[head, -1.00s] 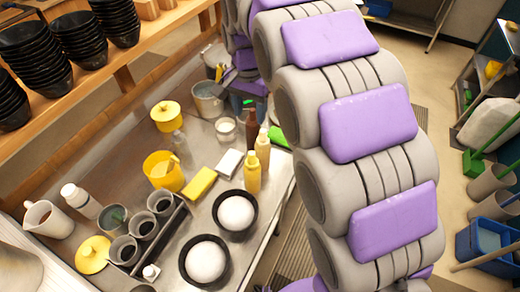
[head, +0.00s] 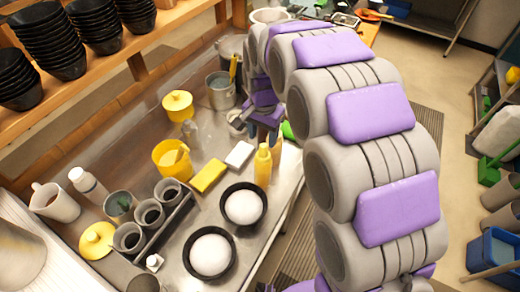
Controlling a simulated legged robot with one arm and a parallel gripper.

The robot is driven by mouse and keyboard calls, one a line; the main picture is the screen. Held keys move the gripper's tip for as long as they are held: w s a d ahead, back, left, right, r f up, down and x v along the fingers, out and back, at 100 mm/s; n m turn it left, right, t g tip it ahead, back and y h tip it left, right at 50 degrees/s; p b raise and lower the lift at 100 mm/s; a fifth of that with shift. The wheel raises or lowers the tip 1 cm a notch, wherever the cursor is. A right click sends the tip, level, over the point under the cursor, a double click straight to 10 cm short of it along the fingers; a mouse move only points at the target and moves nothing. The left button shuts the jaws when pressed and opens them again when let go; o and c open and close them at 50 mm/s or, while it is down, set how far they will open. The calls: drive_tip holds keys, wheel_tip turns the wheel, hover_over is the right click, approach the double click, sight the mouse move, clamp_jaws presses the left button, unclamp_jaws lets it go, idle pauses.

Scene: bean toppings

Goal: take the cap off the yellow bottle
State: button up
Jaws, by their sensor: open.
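A yellow bottle (head: 263,169) stands upright on the steel table, near its right edge, with a narrow yellow top. A second yellow bottle shows partly just behind it, mostly hidden. My gripper (head: 256,124) is at the end of my purple and grey arm, just behind and above the bottles in the picture. It is open, and I see nothing held in it. Its fingers are small and partly hidden by my own wrist, and whether they touch anything I cannot tell.
Two black bowls with white contents, the nearer one (head: 209,256), stand in front of the bottle. A yellow sponge (head: 208,176), a white block (head: 239,155) and a yellow container (head: 169,160) lie to the left. A metal pot (head: 220,92) stands behind.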

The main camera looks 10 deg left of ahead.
sight(265, 144)
drive_tip(key=f, duration=0.2)
drive_tip(key=d+f+b, duration=0.1)
drive_tip(key=shift+s+f, duration=0.1)
drive_tip(key=shift+f, duration=0.3)
drive_tip(key=shift+a+f, duration=0.15)
drive_tip(key=shift+f, duration=0.2)
drive_tip(key=shift+a, duration=0.4)
drive_tip(key=shift+c, duration=0.3)
drive_tip(key=shift+a, duration=0.1)
drive_tip(key=shift+c, duration=0.7)
drive_tip(key=shift+d, duration=0.5)
drive_tip(key=c, duration=0.6)
